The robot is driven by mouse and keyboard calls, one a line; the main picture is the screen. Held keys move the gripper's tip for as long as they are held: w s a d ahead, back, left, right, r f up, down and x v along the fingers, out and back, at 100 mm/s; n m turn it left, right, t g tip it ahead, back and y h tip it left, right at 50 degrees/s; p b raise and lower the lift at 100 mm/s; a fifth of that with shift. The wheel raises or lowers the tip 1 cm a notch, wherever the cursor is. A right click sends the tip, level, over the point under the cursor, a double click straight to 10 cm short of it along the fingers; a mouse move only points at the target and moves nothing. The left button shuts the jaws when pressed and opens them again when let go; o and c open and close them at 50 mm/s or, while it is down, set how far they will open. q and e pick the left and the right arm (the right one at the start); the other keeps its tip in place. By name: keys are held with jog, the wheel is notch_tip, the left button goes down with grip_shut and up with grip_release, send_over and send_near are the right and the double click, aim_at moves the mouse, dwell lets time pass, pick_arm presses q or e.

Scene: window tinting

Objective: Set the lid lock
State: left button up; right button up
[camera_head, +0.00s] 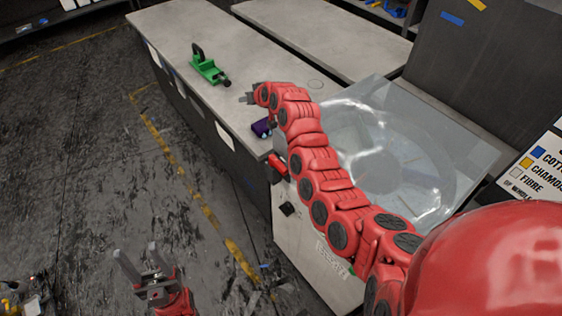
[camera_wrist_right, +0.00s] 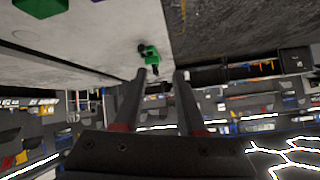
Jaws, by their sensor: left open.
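The machine (camera_head: 318,262) has a pale front and a clear, see-through lid (camera_head: 440,150) over a round drum. The lid appears closed. A red part (camera_head: 277,167) sits at its upper left corner; I cannot tell whether this is the lid lock. A small black switch (camera_head: 287,208) is on the front. My right arm crosses over the lid and hides part of it. My right gripper (camera_head: 246,98) is beyond the machine, above the bench; its fingers stand apart and empty in the wrist view (camera_wrist_right: 168,74). My left gripper (camera_head: 138,262) is open and empty over the floor, left of the machine.
A long grey bench (camera_head: 180,32) runs beyond the machine, with a green clamp-like tool (camera_head: 208,70) on it. The tool also seems to show in the wrist view (camera_wrist_right: 150,53). A purple item (camera_head: 262,128) lies at the bench's near end. The floor at left is mostly clear.

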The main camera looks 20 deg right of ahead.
jog(key=s+r+n+g, duration=0.1)
jog(key=s+n+g, duration=0.1)
jog(key=s+g, duration=0.4)
jog(key=n+g+h, duration=0.2)
jog(key=g+h, duration=0.1)
jog(key=g, duration=0.1)
send_near(281, 165)
notch_tip(281, 165, down, 7)
jog(key=p, duration=0.4)
jog(key=shift+f, duration=0.85)
jog(key=shift+c, duration=0.2)
grip_shut()
jog(key=shift+w, duration=0.1)
